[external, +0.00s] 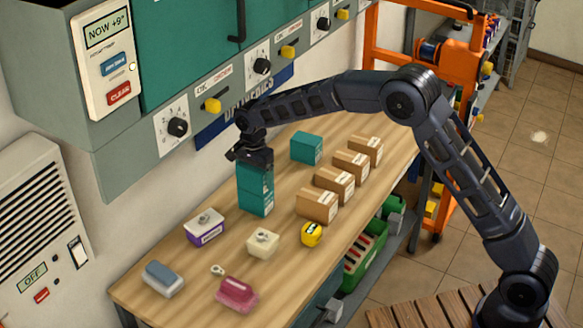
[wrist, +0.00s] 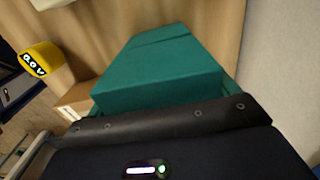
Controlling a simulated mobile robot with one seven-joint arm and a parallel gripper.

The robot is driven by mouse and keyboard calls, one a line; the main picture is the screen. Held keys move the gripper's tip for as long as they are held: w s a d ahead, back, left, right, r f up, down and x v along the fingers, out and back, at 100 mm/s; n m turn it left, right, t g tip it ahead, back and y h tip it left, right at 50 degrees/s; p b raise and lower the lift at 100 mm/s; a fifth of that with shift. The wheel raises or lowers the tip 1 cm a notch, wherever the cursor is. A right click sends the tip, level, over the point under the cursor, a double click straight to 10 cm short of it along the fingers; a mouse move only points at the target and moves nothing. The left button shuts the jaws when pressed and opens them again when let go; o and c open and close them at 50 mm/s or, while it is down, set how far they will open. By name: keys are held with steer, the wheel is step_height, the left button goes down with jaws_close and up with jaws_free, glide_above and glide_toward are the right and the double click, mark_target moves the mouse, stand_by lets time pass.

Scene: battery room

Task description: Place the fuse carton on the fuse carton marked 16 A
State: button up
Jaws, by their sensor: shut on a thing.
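My gripper (external: 251,157) is shut on a teal carton (external: 256,177), which I take for the fuse carton. The held carton is upright, directly above a second teal carton (external: 255,203) that stands on the bench. No clear gap shows between the two, but I cannot tell whether the upper one bears on the lower. In the wrist view the held carton (wrist: 160,90) fills the middle, in front of the jaws. A third teal carton (external: 306,148) stands apart, farther back on the bench. The 16 A marking is not readable on any carton.
On the wooden bench (external: 135,292), several brown cartons (external: 317,205) stand in a row to the right. A yellow round item (external: 311,234), a cream box (external: 262,243), a purple-and-white box (external: 204,227) and a pink container (external: 237,293) lie nearer. The wall cabinet's knobs (external: 212,105) are close behind my gripper.

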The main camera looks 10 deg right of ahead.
steer(key=shift+f, duration=0.1)
steer(key=o, duration=1.1)
steer(key=shift+o, duration=0.2)
steer(key=shift+r, duration=2.9)
steer(key=shift+f, duration=0.1)
